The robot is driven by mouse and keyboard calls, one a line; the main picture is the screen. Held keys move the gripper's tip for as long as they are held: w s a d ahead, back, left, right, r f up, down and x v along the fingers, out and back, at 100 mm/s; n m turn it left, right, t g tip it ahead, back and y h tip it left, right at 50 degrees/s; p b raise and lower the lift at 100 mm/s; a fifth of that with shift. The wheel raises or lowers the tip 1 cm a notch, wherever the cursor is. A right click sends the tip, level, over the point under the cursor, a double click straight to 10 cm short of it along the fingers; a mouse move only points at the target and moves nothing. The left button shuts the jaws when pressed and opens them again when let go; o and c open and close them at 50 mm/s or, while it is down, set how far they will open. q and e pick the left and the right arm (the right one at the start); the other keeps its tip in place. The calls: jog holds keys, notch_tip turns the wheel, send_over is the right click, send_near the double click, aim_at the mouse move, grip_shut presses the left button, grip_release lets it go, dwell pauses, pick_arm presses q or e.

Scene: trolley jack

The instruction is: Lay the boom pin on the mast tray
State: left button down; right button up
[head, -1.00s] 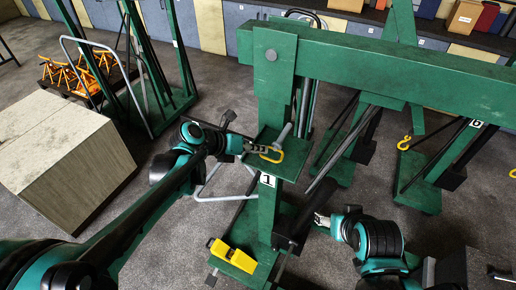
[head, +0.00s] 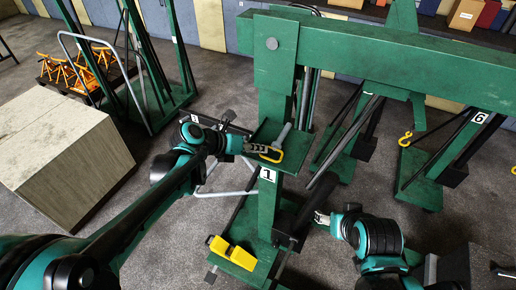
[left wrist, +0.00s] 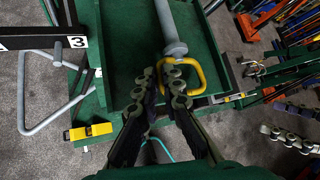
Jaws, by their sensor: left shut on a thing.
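The boom pin (head: 284,135) is a grey rod with a yellow loop handle (head: 271,155). It is at the green mast tray (head: 262,131) beside the mast marked 1. My left gripper (head: 258,148) is shut on the yellow handle at the tray's near left side. In the left wrist view the two fingers (left wrist: 160,95) close around the loop's near end, and the grey pin (left wrist: 172,30) points away over the tray (left wrist: 205,50). I cannot tell whether the pin touches the tray. My right gripper (head: 321,218) is low, right of the mast; its finger opening is unclear.
The green mast (head: 270,205) and its long boom (head: 390,62) stand close to both arms. A yellow block (head: 232,252) sits on the mast's base. A large pale box (head: 62,150) is at left. Another green crane marked 6 (head: 450,160) is at right.

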pick_arm(q)
jog(key=c, duration=1.6)
grip_release()
jog(key=shift+s+a, duration=0.1)
jog(key=v, duration=1.2)
jog(key=s+a+f+m+y+b, duration=0.2)
jog(key=s+f+m+b, duration=0.2)
jog(key=f+m+b, duration=0.5)
jog(key=s+a+f+m+y+b, duration=0.2)
jog(key=s+f+m+b, duration=0.3)
jog(key=f+m, duration=0.8)
jog(key=s+a+f+m+t+y+b, duration=0.1)
jog(key=s+f+m+y+b, duration=0.3)
jog(key=f+m+b, duration=0.7)
notch_tip(320, 180, down, 4)
jog(key=shift+s+a+f+b, duration=0.2)
jog(key=shift+s+a+b, duration=0.05)
jog(key=shift+a+b, duration=0.5)
